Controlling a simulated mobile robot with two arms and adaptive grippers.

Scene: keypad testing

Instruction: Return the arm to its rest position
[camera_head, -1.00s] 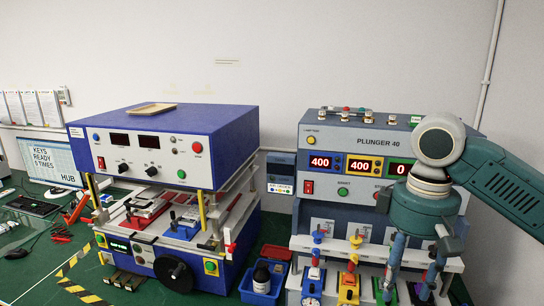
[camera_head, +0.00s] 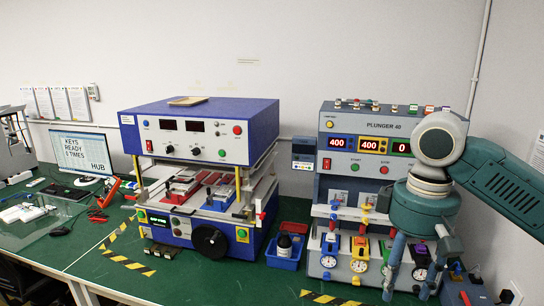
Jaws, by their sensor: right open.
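My right gripper (camera_head: 407,293) hangs at the right of the head view, with its fingers pointing down and apart. Nothing shows between the fingers. My teal right arm (camera_head: 508,185) comes in from the right edge. The gripper is in front of the right part of the Plunger 40 tester (camera_head: 345,185) and hides part of its presses and dials. I cannot tell whether the fingers touch anything there. My left gripper is not in view.
A blue-topped press machine (camera_head: 215,115) stands at the centre. A blue bin (camera_head: 284,262) with a dark bottle sits between the machines. A monitor (camera_head: 82,152) stands at the left. The green table (camera_head: 210,280) is bare at the front centre, with striped tape.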

